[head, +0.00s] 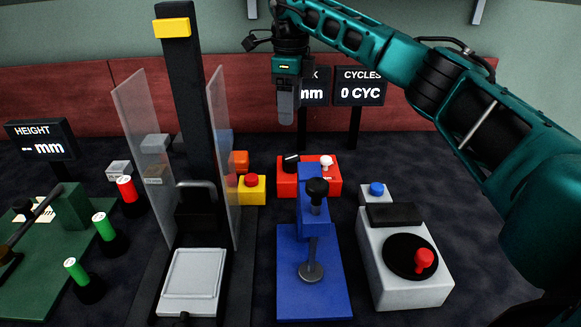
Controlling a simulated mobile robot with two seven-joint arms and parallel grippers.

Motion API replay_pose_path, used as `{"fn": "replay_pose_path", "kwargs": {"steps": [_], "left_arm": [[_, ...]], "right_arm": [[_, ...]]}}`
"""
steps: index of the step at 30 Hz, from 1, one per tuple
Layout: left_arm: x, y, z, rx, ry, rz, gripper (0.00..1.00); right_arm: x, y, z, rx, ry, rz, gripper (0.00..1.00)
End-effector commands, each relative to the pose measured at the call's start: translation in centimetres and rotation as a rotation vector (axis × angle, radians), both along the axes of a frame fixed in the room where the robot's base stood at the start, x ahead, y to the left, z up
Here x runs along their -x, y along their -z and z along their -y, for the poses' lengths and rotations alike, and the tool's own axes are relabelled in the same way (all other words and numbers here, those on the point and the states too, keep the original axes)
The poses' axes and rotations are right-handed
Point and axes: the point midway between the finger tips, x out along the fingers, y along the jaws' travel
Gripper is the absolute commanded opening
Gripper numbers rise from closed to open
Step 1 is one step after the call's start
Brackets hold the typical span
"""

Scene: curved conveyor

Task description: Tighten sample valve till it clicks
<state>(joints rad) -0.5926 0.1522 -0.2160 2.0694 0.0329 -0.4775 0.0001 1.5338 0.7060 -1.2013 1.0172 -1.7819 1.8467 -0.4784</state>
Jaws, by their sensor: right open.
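No label marks the sample valve, so I cannot tell for sure which part it is. A grey box (415,280) at the right carries a black disc (400,257) with a red knob (424,259) on it. A blue stand (313,277) to its left has a black knob (317,187) on top and a rod with a round foot below. My right gripper (286,112) points down, high over the back of the table near the red boxes. It is open, with nothing visible in it, and apart from both devices. My left gripper is not in view.
A black column (185,100) with clear side panels stands left of centre. Red boxes (330,177) with knobs and a yellow box (252,192) sit behind the blue stand. Green cylinders (103,226) and a green fixture are at left. A display (359,86) reads "0 CYC".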

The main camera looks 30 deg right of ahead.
Motion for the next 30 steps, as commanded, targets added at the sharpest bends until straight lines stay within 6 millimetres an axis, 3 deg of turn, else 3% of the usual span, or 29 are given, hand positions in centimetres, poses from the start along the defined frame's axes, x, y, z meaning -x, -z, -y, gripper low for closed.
{"fn": "replay_pose_path", "kwargs": {"steps": [5,18,24,30], "left_arm": [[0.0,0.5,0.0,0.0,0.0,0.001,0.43],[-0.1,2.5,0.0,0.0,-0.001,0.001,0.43],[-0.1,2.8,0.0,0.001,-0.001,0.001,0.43],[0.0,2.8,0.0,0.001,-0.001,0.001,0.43]], "right_arm": [[0.1,2.1,0.0,0.001,-0.006,-0.004,0.69],[0.1,10.7,0.0,0.001,-0.003,-0.004,0.69],[0.0,12.4,0.0,0.001,-0.003,-0.001,0.69],[0.0,12.7,0.0,0.001,-0.003,0.0,0.69]]}}
